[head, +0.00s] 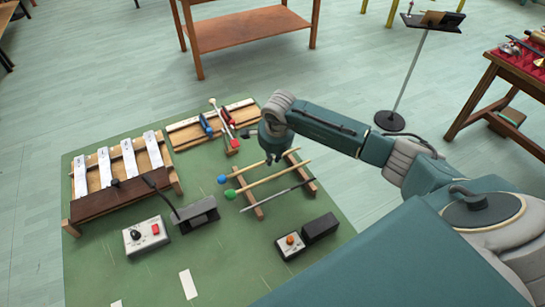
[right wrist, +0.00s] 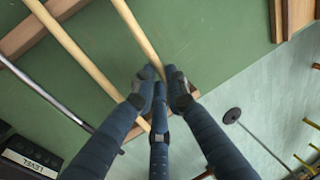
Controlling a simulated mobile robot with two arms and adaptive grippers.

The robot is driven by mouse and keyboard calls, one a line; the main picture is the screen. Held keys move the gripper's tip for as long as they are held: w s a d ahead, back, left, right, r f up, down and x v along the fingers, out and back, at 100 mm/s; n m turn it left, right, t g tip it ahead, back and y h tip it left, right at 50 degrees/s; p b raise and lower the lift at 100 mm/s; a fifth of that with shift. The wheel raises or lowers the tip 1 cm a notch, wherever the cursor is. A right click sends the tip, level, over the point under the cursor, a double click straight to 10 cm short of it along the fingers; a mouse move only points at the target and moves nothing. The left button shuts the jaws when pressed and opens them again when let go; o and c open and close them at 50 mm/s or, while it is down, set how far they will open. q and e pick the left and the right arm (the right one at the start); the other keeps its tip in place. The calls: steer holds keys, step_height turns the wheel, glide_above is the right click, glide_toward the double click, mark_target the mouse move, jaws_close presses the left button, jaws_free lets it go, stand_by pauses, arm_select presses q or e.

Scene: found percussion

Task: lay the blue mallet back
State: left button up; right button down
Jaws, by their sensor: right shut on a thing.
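The blue mallet (head: 222,180) has a blue ball head and a pale wooden stick. It spans a wooden rack (head: 259,212) on the green mat, head to the left; I cannot tell whether it touches both rails. My right gripper (head: 273,160) is over the rack, fingers pointing down, shut on the blue mallet's stick. In the right wrist view the stick (right wrist: 137,36) runs in between the fingertips (right wrist: 162,76), which hide part of it. The green mallet (head: 230,194) lies just nearer, roughly parallel, its stick (right wrist: 68,45) beside the fingers. My left gripper is not in view.
A thin metal rod (head: 277,196) lies nearest on the rack. A box with an orange knob (head: 290,241) is in front. Red and blue clamps (head: 228,117) stand behind.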

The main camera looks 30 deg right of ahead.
steer(key=c, duration=1.7)
jaws_free()
steer(key=v, duration=1.2)
steer(key=shift+s+f, duration=0.1)
